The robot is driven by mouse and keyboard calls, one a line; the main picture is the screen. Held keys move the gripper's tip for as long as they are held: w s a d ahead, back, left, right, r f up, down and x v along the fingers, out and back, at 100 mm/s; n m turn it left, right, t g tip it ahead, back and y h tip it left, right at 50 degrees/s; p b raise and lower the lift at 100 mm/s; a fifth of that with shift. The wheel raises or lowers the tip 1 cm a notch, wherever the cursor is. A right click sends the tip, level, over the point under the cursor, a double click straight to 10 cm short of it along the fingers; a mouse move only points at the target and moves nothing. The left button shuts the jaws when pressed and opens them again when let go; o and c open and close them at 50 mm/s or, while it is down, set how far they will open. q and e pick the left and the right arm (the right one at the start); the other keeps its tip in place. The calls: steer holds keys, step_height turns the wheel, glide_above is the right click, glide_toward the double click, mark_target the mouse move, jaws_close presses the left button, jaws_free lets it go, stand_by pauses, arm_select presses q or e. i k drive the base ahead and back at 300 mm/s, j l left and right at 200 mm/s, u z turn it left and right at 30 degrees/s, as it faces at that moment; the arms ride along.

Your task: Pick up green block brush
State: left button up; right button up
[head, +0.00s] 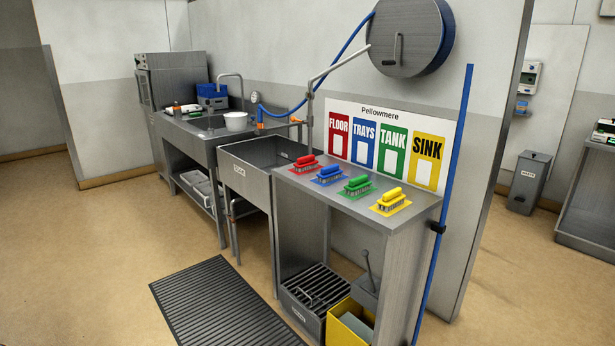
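The green block brush (358,184) lies on the steel counter top (337,193) with its handle up. It is third from the left in a row of brushes, between the blue brush (328,174) and the yellow brush (391,200). A red brush (305,163) is at the left end of the row. The brushes look apart from each other. Neither of my grippers shows in the head view.
A deep sink (262,157) adjoins the counter on the left. A colour-coded sign (390,112) and hose reel (411,36) are on the wall behind. A dark mat (222,305) lies on the floor in front.

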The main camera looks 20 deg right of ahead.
mark_target(356, 186)
steer(key=i+z, duration=0.2)
steer(key=i, duration=0.35)
steer(key=i+j+z, duration=0.2)
steer(key=i, duration=0.3)
steer(key=i+j+z, duration=0.15)
steer(key=i, duration=0.4)
steer(key=j, duration=0.1)
